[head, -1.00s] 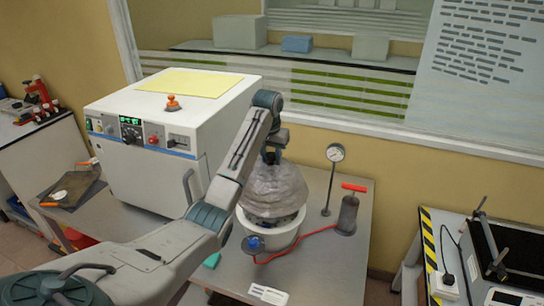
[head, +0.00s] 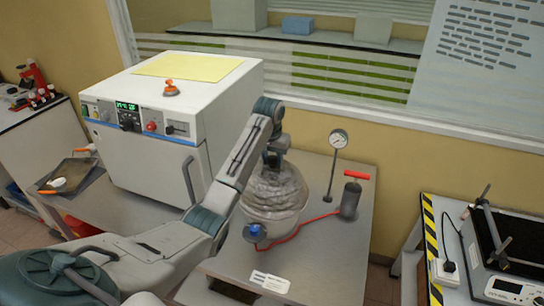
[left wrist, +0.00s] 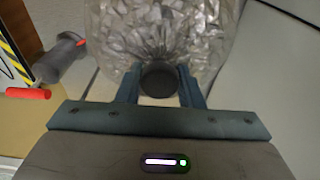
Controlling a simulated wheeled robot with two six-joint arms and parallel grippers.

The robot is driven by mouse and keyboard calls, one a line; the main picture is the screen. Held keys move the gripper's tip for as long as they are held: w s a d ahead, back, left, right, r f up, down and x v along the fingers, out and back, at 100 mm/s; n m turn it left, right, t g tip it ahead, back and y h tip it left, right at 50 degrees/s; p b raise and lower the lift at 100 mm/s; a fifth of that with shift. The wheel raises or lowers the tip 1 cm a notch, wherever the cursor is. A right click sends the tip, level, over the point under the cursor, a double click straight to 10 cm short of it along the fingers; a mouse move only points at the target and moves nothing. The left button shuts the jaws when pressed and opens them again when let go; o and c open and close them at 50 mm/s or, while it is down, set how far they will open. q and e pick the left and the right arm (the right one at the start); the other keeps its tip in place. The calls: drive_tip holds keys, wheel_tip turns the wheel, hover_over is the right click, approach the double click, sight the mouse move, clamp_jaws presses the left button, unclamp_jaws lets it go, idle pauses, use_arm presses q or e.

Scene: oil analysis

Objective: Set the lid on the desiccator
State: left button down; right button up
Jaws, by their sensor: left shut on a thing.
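The lid (head: 280,186) is a clear, crinkled-looking glass dome in the head view. The desiccator (head: 273,229) is a pale bowl directly under it on the grey bench, with a blue valve (head: 254,232) at its front. The lid looks upright and its lower edge is at the bowl's rim; I cannot tell whether it rests fully on it. My left gripper (head: 274,158) is above the lid, shut on its dark knob. The left wrist view shows the knob (left wrist: 159,79) between both fingers, with the dome (left wrist: 160,30) beyond. My right gripper is not in view.
A red hose runs from the desiccator to a hand pump (head: 350,198) with a red handle. A pressure gauge (head: 338,139) stands behind it. A white oven (head: 150,150) is on the left. A white label (head: 270,281) lies at the bench front.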

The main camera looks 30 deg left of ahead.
use_arm(q)
drive_tip(key=shift+f, duration=0.5)
idle(0.4)
drive_tip(key=c, duration=0.9)
unclamp_jaws()
